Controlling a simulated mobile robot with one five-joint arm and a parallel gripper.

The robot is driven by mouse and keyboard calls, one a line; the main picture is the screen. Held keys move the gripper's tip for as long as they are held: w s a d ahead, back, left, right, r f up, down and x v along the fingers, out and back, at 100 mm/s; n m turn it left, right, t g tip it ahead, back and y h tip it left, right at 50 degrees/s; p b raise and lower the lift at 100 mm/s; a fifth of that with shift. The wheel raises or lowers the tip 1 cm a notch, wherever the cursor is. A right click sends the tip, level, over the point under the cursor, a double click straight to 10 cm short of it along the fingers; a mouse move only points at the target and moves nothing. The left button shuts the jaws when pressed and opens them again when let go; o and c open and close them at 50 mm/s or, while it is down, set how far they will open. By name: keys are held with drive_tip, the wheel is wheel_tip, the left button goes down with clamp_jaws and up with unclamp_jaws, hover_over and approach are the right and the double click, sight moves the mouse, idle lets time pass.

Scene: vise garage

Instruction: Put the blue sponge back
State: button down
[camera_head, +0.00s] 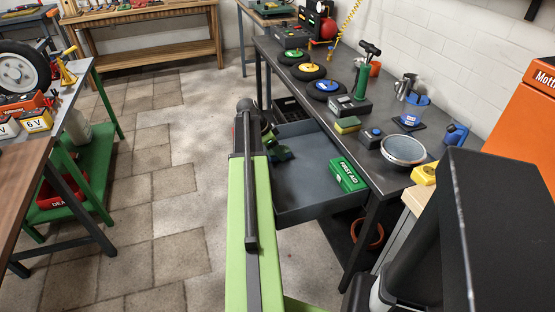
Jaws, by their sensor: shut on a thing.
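No blue sponge can be made out clearly. My lime-green arm reaches forward up the middle of the view. A dark and green part at its far end, seemingly my gripper (279,152), shows beside the arm, over the left part of the open grey drawer (310,195). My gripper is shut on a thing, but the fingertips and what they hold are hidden.
A green first aid box (346,175) sits at the drawer's right side. The drawer's middle is bare. A green cart (88,165) stands left; the floor between is clear.

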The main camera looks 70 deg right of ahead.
drive_tip(key=shift+f, duration=0.7)
drive_tip(key=shift+r, duration=0.2)
drive_tip(key=shift+a+f+b, duration=0.15)
drive_tip(key=shift+f+b, duration=0.25)
drive_tip(key=c, duration=0.7)
unclamp_jaws()
drive_tip(key=shift+a, duration=0.1)
drive_tip(key=shift+o, duration=0.2)
drive_tip(key=shift+r+p, duration=0.45)
drive_tip(key=shift+p, duration=0.05)
drive_tip(key=p+v, duration=1)
drive_tip(key=v, duration=0.1)
drive_tip(key=shift+w+r+p, duration=0.2)
drive_tip(key=shift+r+p, duration=0.15)
drive_tip(key=shift+r, duration=0.05)
drive_tip(key=shift+w, duration=0.1)
